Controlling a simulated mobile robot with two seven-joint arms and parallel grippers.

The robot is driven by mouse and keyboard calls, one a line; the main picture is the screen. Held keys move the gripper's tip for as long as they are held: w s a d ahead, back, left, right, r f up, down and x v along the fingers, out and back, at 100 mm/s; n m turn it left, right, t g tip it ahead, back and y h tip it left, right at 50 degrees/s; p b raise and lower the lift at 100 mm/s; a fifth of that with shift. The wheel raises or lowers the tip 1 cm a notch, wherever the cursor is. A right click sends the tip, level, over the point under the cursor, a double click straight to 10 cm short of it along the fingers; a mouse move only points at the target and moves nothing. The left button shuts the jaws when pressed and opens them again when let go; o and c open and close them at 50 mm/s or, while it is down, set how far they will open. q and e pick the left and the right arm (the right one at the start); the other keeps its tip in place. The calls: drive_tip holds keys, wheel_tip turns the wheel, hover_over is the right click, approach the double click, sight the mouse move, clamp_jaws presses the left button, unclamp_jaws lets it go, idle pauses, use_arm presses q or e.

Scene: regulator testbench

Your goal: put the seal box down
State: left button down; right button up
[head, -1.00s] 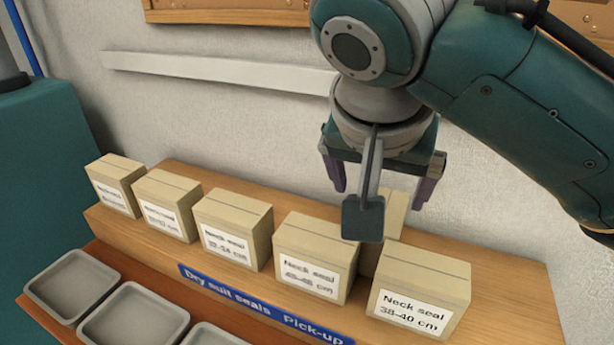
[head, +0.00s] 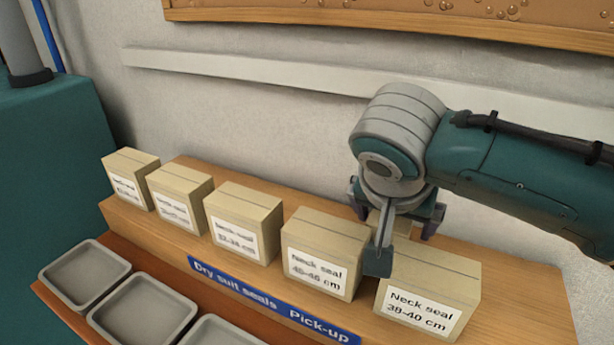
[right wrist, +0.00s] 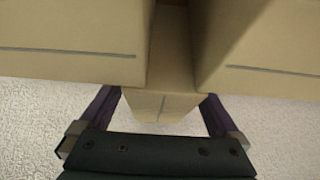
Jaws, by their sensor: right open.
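A tan seal box (head: 402,229) stands behind the front row of boxes, in line with the gap between the "45-46 cm" box (head: 320,250) and the "38-40 cm" box (head: 428,288). Its label is hidden. My right gripper (head: 394,222) is above and around this rear box, jaws open, one finger to each side. In the right wrist view the box (right wrist: 163,106) sits between the two spread fingers. I cannot tell whether either finger touches it. My left gripper is not in view.
More neck seal boxes (head: 243,222) stand along the wooden shelf (head: 520,310), which carries a blue "Dry suit seals Pick-up" sign (head: 270,300). Grey trays (head: 85,273) lie in front at the lower left. The wall (head: 270,120) is close behind.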

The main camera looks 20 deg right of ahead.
drive_tip(key=shift+c, duration=0.3)
clamp_jaws()
idle(0.5)
drive_tip(key=shift+r, duration=0.1)
